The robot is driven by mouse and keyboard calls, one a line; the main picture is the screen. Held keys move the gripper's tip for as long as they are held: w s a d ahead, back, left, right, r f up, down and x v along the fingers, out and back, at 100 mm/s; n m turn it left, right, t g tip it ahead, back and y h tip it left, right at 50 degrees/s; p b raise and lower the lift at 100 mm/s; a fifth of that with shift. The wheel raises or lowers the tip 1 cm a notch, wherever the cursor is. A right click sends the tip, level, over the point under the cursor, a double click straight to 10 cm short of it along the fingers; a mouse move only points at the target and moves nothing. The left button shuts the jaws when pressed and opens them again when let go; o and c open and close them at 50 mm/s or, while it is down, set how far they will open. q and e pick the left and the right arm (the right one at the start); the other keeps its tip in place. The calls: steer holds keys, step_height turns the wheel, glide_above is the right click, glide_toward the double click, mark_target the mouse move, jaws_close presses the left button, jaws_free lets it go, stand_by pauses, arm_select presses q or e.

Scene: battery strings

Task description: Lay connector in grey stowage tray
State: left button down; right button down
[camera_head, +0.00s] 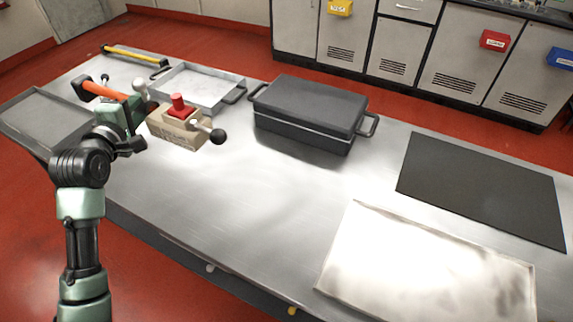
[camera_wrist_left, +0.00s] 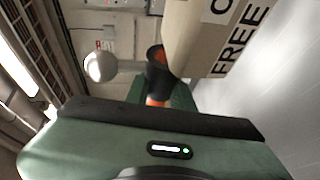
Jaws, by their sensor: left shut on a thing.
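My left gripper (camera_head: 122,112) is shut on the connector (camera_head: 103,91), an orange bar with black ends, and holds it above the left end of the table. The connector's orange and black end also shows in the left wrist view (camera_wrist_left: 157,76); the rest of it there is hidden by the gripper. A dark grey shallow tray (camera_head: 40,112) lies at the table's far left, beyond and left of the gripper. A lighter grey metal tray (camera_head: 222,82) with handles stands behind the gripper. I cannot tell which is the stowage tray. My right gripper is not in view.
A beige box (camera_head: 172,130) with a red knob and ball-ended levers stands just right of the gripper. A dark lidded case (camera_head: 308,110) stands mid-table. A yellow bar (camera_head: 135,54) lies at the back. A black mat (camera_head: 482,190) and a pale panel (camera_head: 430,265) lie right.

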arm_select(q)
steer(key=shift+r, duration=0.1)
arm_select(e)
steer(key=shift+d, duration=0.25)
arm_select(q)
steer(key=shift+f, duration=0.35)
step_height(320, 180, down, 15)
steer(key=shift+r+b, duration=0.2)
steer(key=shift+b, duration=0.3)
step_height(320, 180, down, 4)
steer(key=shift+f, duration=0.3)
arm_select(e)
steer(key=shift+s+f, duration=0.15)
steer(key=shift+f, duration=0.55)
arm_select(q)
steer(key=shift+f, duration=0.1)
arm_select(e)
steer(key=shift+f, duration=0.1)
arm_select(q)
steer(key=c, duration=1.2)
jaws_free()
steer(key=shift+f, duration=0.15)
